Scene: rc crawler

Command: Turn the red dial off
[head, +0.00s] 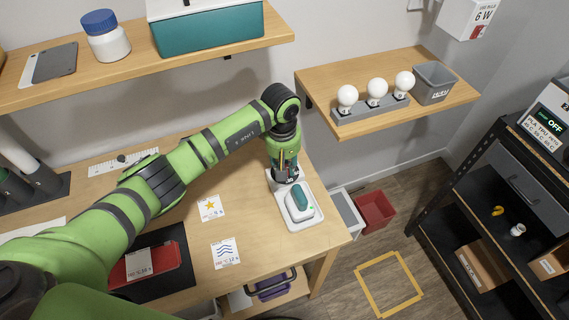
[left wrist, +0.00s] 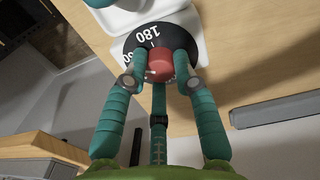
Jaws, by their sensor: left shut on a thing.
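The red dial (left wrist: 160,65) shows in the left wrist view, on a black disc (left wrist: 132,42) with the printed number 180. My left gripper (left wrist: 168,70) has its teal fingers closed around the dial's sides. In the head view my left gripper (head: 287,172) points down at the back end of a white device (head: 299,218) on the table, and it hides the dial there. A teal-topped white block (head: 299,204) sits on the front part of that device. My right gripper is not in view.
The wooden table (head: 322,205) also holds a star card (head: 210,207), a wave card (head: 225,253) and a red case (head: 160,261). A shelf with white bulbs (head: 377,90) hangs at the back right. A red bin (head: 375,211) stands on the floor.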

